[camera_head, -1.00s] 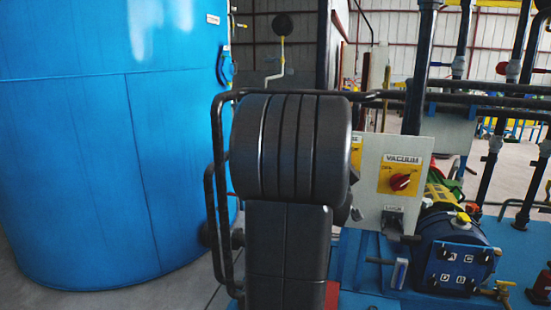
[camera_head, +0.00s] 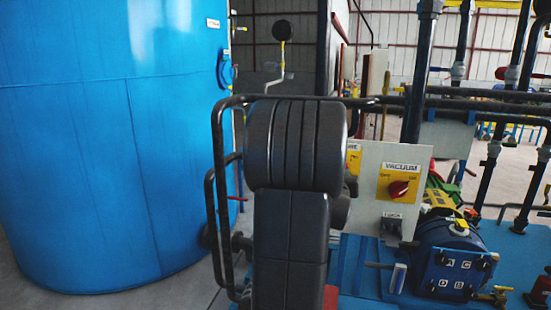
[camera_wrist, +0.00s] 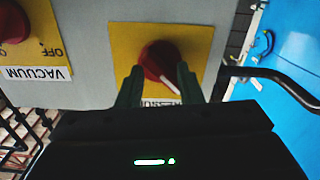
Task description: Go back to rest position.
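In the wrist view, which is upside down, my gripper (camera_wrist: 158,72) has two dark fingers spread apart. A red rotary knob (camera_wrist: 160,55) on a yellow plate (camera_wrist: 118,38) shows just beyond and between the fingertips. The fingers look open with nothing held; I cannot tell whether they touch the knob. A label below the knob is partly hidden by the fingers. In the head view my arm hides the gripper and most of this knob's plate.
The grey panel (camera_head: 405,158) also carries the red VACUUM knob (camera_head: 398,189). A dark pipe rail (camera_head: 222,180) runs close around my arm. A large blue tank (camera_head: 90,150) stands at left. A blue lettered box (camera_head: 455,265) and upright pipes (camera_head: 413,90) are at right.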

